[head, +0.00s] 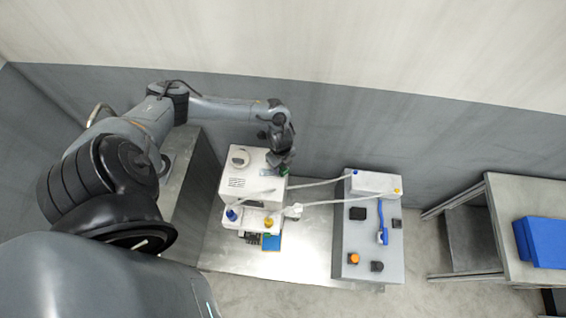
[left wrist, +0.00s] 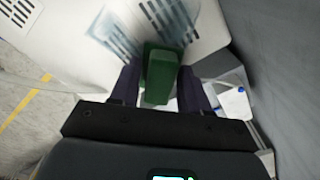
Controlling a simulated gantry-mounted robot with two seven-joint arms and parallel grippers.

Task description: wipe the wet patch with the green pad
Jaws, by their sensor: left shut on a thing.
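My left gripper (head: 281,160) is shut on the green pad (head: 285,171) above the right back part of the white machine's top (head: 255,188). In the left wrist view the green pad (left wrist: 163,72) sits between the two dark fingers of the left gripper (left wrist: 160,88). A faint bluish patch, which looks like the wet patch (left wrist: 113,27), lies on the white top beside the dark vent slots. It also shows as a pale blue area (head: 267,172) just left of the pad in the head view. I cannot tell whether the pad touches the surface. My right gripper is out of view.
White tubes (head: 330,202) run from the machine to a grey cabinet (head: 368,228) with a white box (head: 374,183), a blue-handled tool (head: 382,236) and an orange knob (head: 354,258). A side table (head: 505,205) holds a blue box (head: 541,242). A wall stands close behind the machine.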

